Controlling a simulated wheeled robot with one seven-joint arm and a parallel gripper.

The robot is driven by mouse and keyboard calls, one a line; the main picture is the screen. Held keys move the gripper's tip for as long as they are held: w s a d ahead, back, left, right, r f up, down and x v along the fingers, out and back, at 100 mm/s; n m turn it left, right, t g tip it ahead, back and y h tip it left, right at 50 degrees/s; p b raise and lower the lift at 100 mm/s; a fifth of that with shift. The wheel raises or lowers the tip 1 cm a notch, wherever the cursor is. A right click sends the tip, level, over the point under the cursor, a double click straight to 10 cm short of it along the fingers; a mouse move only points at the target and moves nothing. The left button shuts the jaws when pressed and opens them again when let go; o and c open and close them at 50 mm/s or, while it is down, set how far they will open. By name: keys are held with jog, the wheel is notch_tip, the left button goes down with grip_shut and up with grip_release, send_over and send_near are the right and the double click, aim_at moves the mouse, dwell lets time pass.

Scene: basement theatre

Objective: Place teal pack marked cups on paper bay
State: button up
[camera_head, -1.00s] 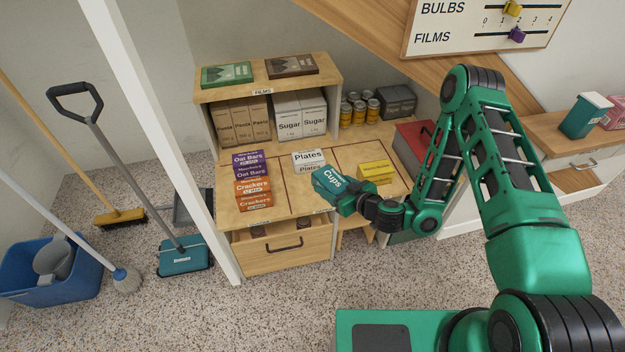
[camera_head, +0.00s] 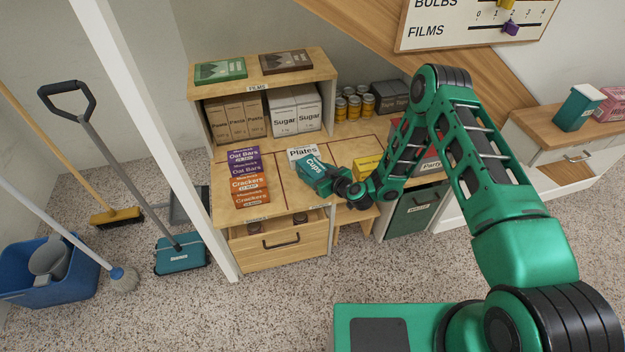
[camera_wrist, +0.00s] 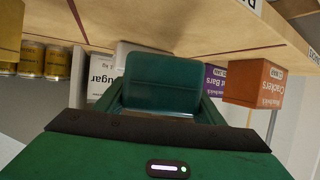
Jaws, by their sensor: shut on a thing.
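The teal pack marked Cups (camera_head: 315,173) is held in my gripper (camera_head: 343,184), which is shut on it. The pack appears tilted above the front middle of the wooden counter (camera_head: 292,205). In the wrist view the pack (camera_wrist: 165,75) fills the middle, close to the camera. A white pack marked Plates (camera_head: 303,153) lies just behind the teal pack and is partly covered by it. These packs are in or over the middle bay, between dark red lines. The label on the counter's front edge is too small to read. Whether the pack touches the counter, I cannot tell.
Purple oat bars (camera_head: 244,160) and orange crackers (camera_head: 250,189) lie left of the middle bay. A yellow pack (camera_head: 368,166) lies right of it, close to my gripper. A raised shelf (camera_head: 325,67) stands behind, over pasta and sugar packs. Cans (camera_head: 352,105) stand at the back right.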

jog(key=shift+f, duration=1.95)
jog(key=shift+f, duration=0.1)
jog(key=o, duration=1.2)
jog(key=shift+c, duration=0.2)
jog(key=shift+s, duration=0.1)
jog(key=v, duration=1.2)
